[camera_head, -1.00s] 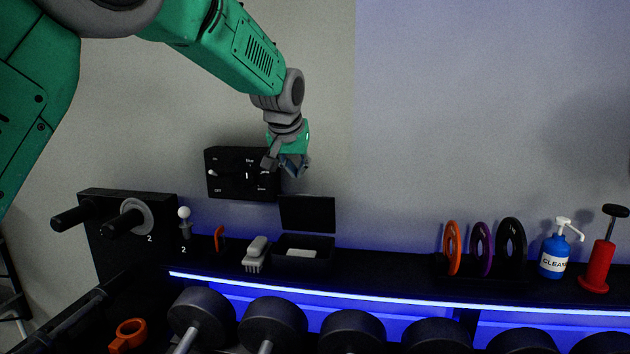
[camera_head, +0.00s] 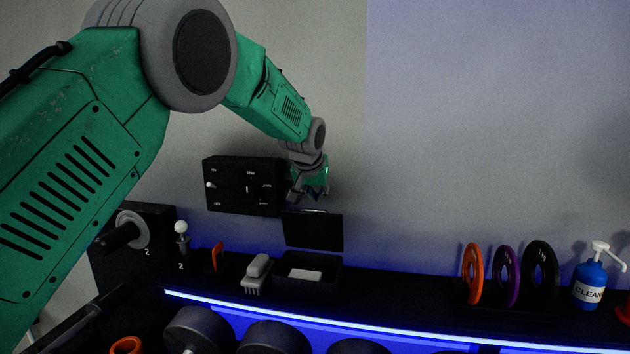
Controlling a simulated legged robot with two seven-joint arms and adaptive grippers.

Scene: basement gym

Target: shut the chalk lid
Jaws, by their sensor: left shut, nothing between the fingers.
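The chalk box (camera_head: 307,281) is a black open box on the shelf with a white chalk block (camera_head: 305,275) in it. Its black lid (camera_head: 313,231) stands upright at the back of the box, open. My left gripper (camera_head: 306,200) is shut and empty. It shows just above the lid's top edge, in front of the wall; whether it touches the lid I cannot tell. My right gripper is not in view.
A grey brush (camera_head: 257,274) stands left of the box. A black switch panel (camera_head: 243,186) hangs on the wall behind. Coloured rings (camera_head: 507,275) and a blue cleaner bottle (camera_head: 590,284) stand at right. Dumbbells (camera_head: 273,337) lie below.

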